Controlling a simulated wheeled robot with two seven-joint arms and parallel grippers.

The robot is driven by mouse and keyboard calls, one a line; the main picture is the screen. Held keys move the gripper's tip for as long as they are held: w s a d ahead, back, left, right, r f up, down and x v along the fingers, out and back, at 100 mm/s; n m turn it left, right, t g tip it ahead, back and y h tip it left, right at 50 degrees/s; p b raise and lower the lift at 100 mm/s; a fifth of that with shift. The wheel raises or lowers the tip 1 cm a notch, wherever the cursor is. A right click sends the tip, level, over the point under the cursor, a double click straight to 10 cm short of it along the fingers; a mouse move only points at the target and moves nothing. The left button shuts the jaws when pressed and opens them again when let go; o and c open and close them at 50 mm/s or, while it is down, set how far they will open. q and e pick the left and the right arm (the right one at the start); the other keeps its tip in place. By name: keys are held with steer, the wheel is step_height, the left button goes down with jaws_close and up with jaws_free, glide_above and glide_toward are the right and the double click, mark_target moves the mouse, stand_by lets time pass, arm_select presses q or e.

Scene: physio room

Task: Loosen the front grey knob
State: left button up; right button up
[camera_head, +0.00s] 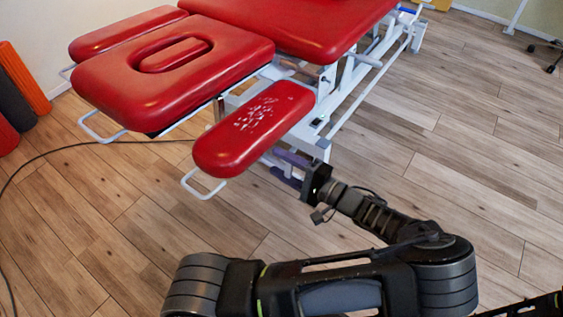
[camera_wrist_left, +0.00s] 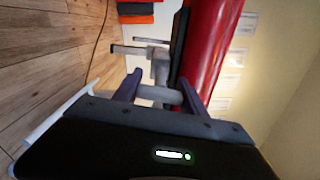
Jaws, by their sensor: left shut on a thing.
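The front grey knob (camera_wrist_left: 160,93) shows in the left wrist view as a short grey cylinder between two purple fingers. My left gripper (camera_wrist_left: 158,86) is shut on it, one finger on each side. In the head view my left gripper (camera_head: 282,167) reaches under the near edge of the small red armrest pad (camera_head: 250,128) of the treatment table. The knob is hidden there by the pad and the fingers. My right gripper is in neither view.
The red treatment table (camera_head: 165,85) has a white frame (camera_head: 345,95) and a white bar loop (camera_head: 203,186) below the armrest. A dark cable (camera_head: 85,145) lies on the wooden floor. Orange and black rolls (camera_head: 22,80) stand at the left.

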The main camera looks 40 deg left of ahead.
arm_select(q)
steer(key=shift+n, duration=0.6)
steer(key=o, duration=1.4)
steer(key=shift+c, duration=0.2)
steer(key=shift+d, duration=0.1)
steer(key=d+p, duration=0.1)
steer(key=d, duration=0.6)
steer(key=shift+d, duration=0.3)
